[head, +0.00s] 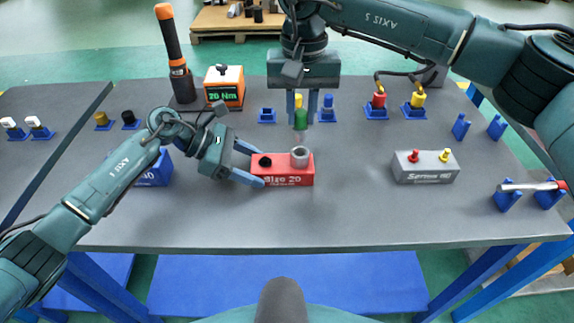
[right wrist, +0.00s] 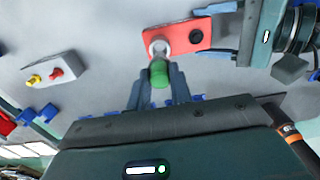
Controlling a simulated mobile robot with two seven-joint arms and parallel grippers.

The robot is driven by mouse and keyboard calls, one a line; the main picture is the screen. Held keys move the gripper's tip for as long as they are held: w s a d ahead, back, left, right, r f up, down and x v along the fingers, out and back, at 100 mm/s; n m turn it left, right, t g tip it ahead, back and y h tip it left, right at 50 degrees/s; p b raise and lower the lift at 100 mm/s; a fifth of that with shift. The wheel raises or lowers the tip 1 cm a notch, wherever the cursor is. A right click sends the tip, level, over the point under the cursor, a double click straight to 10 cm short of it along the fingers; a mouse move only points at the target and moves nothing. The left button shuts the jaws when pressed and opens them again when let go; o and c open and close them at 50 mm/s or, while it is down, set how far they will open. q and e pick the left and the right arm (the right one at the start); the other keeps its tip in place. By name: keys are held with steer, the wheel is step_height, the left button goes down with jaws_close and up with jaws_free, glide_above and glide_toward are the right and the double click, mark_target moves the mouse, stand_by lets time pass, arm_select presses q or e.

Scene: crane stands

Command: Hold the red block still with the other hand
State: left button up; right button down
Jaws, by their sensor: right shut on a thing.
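The red block (head: 283,177), marked "Size 20", lies on the grey table, with a black round part (head: 265,161) and a grey ring-shaped socket (head: 300,157) on top. My left gripper (head: 258,168) is at the block's left end, fingers spread, one towards the back and one towards the front. Contact cannot be told. My right gripper (head: 301,117) points down above the socket, shut on a green plug (head: 301,121) with a yellow upper part. In the right wrist view the green plug (right wrist: 159,76) is between the fingers, close to the socket (right wrist: 158,47) on the red block (right wrist: 185,38).
A grey block (head: 425,173) with red and yellow pegs stands at the right. A tool lies on blue supports (head: 508,200) at far right. The front middle is clear.

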arm_select(q)
steer(key=o, duration=0.4)
steer(key=v, duration=1.2)
